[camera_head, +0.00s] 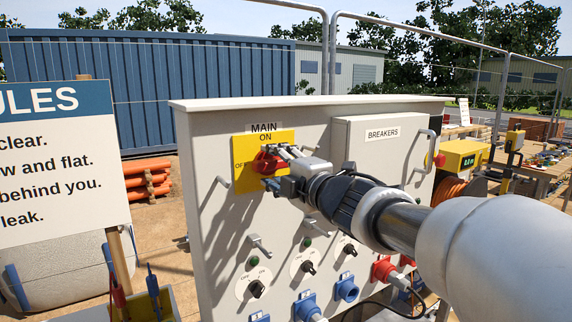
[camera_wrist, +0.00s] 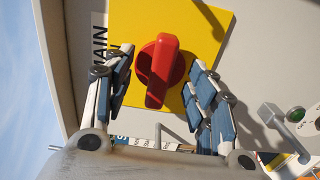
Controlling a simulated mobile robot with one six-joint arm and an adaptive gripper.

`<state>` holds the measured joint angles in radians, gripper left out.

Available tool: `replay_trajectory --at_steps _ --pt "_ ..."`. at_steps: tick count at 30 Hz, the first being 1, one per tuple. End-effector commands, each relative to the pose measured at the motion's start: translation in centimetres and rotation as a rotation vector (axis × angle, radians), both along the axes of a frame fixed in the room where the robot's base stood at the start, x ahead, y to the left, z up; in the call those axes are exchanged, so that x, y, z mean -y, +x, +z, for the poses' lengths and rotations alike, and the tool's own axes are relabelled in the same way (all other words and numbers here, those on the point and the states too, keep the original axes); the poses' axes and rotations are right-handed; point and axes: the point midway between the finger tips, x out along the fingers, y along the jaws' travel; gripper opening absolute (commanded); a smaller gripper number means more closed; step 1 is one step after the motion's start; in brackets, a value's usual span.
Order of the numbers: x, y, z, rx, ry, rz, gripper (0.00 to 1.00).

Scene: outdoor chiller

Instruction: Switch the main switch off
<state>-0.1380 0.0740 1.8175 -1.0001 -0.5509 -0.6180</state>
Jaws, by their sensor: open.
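The main switch is a red rotary handle (camera_head: 264,163) on a yellow plate (camera_head: 244,180), with MAIN and ON above it and OFF at its left. In the wrist view, the red handle (camera_wrist: 158,75) fills the middle of the yellow plate (camera_wrist: 207,30). That view is turned sideways, and the handle's bar runs up and down in it, so it lies roughly level on the panel, along the OFF side. My gripper (camera_head: 279,166) is at the switch, open. In the wrist view its fingers (camera_wrist: 161,68) flank the handle, with visible gaps on both sides.
The grey cabinet (camera_head: 215,240) carries a BREAKERS box (camera_head: 375,155) right of the switch, partly behind my arm. Below are black rotary knobs (camera_head: 256,288), metal handles (camera_head: 259,243) and blue sockets (camera_head: 346,288). A rules sign (camera_head: 55,160) stands at the left.

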Motion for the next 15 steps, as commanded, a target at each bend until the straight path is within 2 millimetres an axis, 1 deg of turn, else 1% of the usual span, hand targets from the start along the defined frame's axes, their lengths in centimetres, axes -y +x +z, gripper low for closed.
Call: replay_trajectory --at_steps 1,3,11,15 --pt "0.0 0.0 0.0 0.0 0.0 0.0 0.58" --pt "0.0 0.0 0.0 0.0 0.0 0.0 0.62" --pt "0.01 -0.01 0.0 0.0 0.0 0.0 0.62" --pt "0.53 -0.67 0.04 0.001 0.0 -0.001 0.62"
